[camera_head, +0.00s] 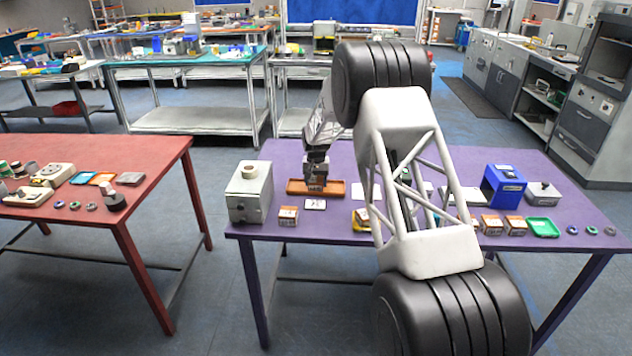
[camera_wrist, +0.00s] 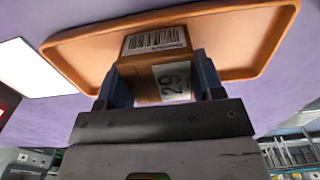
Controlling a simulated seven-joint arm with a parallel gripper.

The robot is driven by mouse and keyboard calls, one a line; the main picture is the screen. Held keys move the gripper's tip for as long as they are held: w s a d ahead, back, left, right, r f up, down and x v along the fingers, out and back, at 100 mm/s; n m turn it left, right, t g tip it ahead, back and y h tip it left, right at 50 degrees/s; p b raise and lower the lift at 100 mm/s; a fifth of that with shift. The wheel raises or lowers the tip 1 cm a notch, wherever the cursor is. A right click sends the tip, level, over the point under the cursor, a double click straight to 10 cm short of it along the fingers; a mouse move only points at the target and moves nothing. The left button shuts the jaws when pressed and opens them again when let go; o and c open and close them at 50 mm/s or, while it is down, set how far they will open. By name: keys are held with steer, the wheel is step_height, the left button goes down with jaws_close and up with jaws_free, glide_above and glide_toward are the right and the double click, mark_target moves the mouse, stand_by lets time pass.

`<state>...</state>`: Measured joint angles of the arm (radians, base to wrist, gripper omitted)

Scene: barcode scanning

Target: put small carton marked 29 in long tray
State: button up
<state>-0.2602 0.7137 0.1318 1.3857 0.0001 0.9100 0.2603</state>
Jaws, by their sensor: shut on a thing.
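The small carton marked 29 (camera_wrist: 160,68) is brown, with a white barcode label on one face and a white "29" label on another. My gripper (camera_wrist: 163,80) is shut on it, one finger on each side. The long tray (camera_wrist: 92,70) is orange with a raised rim, and the carton shows in front of its bare floor in the wrist view. I cannot tell whether the carton touches the tray floor.
More cartons, a blue bin (camera_head: 502,187) and a green tray (camera_head: 542,227) are on the right. My arm hides the table's middle.

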mark_target(316, 179)
steer(key=shift+f, duration=0.1)
steer(key=o, duration=1)
step_height(316, 179, up, 12)
stand_by(0.5)
stand_by(0.5)
steer(key=shift+r, duration=0.2)
